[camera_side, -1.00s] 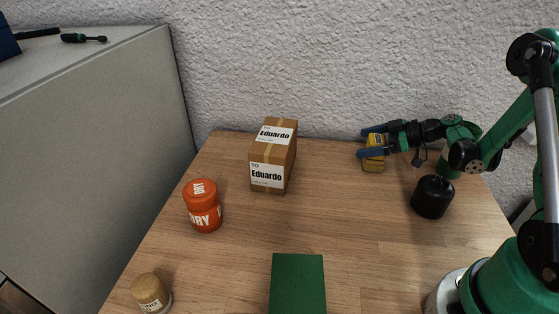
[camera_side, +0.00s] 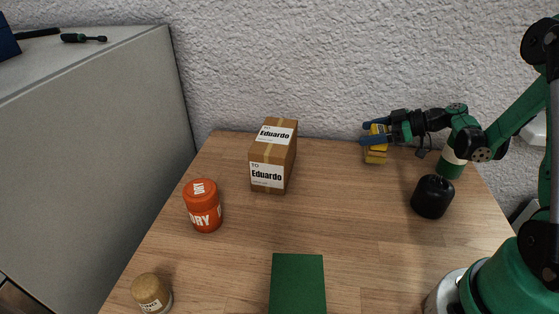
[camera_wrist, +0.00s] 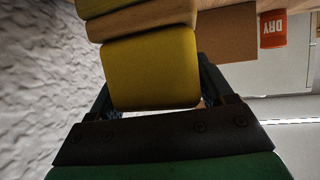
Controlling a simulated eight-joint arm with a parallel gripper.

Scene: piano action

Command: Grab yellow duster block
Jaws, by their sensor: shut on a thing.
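The yellow duster block (camera_side: 376,151) is at the far right of the wooden table, near the wall. My gripper (camera_side: 371,133) has its blue fingers on either side of the block and is shut on it. In the wrist view, the block's yellow face (camera_wrist: 150,68) fills the space between the dark fingers, with a tan band and more yellow beyond it. The fingers hide part of the block in the side view. I cannot tell for sure whether its underside is clear of the table.
A cardboard box (camera_side: 273,156) labelled Eduardo stands left of the block. An orange jar (camera_side: 203,206), a cork-coloured jar (camera_side: 151,293) and a green block (camera_side: 297,284) are further forward. A black cylinder (camera_side: 432,197) and a green, white-banded cylinder (camera_side: 452,165) stand near my arm. The table's middle is clear.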

